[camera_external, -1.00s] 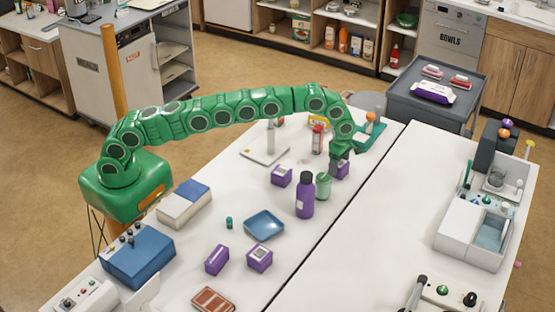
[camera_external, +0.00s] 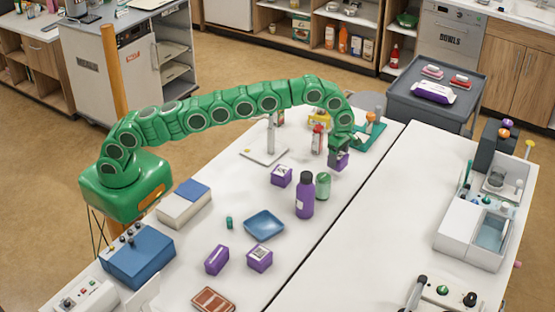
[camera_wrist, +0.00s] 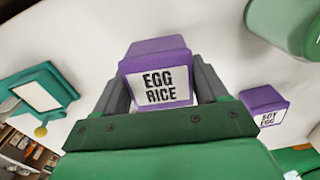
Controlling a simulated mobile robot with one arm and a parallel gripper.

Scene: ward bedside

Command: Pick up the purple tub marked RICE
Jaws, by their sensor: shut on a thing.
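My gripper (camera_external: 339,150) is shut on a purple tub (camera_external: 338,162) at the far side of the white table. In the wrist view the held tub (camera_wrist: 158,60) sits between both dark fingers, and its white label reads EGG RICE. In the external view it appears raised a little off the table. Another purple tub (camera_external: 281,177) stands to the left of it. A purple tub with a label reading SOY EGG (camera_wrist: 264,100) shows at right in the wrist view. Two more purple tubs, one (camera_external: 217,260) left of the other (camera_external: 260,258), stand near the front; their labels are unreadable.
A purple bottle (camera_external: 305,195) and a green canister (camera_external: 323,185) stand close in front of my gripper. A red bottle (camera_external: 317,139) and a teal stand (camera_external: 370,136) are near it. A blue tray (camera_external: 264,223) lies mid-table. The right-hand table (camera_external: 400,215) has free room.

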